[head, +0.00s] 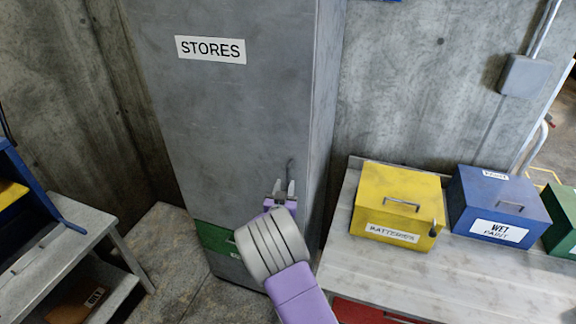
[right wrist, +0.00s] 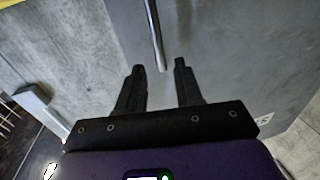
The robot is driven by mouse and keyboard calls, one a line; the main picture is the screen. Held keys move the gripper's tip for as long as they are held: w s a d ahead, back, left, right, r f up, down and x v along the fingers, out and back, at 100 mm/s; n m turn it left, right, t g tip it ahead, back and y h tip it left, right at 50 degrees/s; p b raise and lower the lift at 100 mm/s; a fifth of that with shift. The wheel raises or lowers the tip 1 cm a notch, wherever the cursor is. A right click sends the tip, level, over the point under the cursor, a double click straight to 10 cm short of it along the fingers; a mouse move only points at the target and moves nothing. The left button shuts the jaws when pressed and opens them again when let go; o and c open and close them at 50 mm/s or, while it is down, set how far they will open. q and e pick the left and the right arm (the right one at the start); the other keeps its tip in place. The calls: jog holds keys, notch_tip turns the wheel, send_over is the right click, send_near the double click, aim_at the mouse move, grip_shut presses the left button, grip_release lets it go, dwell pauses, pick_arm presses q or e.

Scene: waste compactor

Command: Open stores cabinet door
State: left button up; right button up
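The grey stores cabinet (head: 225,115) stands upright against the concrete wall, with a white STORES label (head: 211,49) high on its front. Its door looks closed. A thin vertical bar handle (head: 290,168) is near the door's right edge. My right gripper (head: 284,186) is in front of the door, just below the handle, with its fingers apart. In the right wrist view, the handle (right wrist: 154,38) lies just beyond the two open fingertips (right wrist: 159,68), roughly in line with the gap. Nothing is between the fingers. My left gripper is not in view.
A bench (head: 345,262) right of the cabinet carries a yellow batteries box (head: 398,200), a blue wet paint box (head: 500,200) and a green box (head: 563,222). A grey step-like stand (head: 85,222) is at the left. Floor (head: 160,235) shows between it and the cabinet.

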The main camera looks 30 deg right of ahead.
aim_at(288, 175)
jog(key=p+x, duration=0.1)
jog(key=x, duration=0.6)
jog(key=shift+w+d, duration=0.15)
jog(key=shift+f, duration=0.1)
grip_shut()
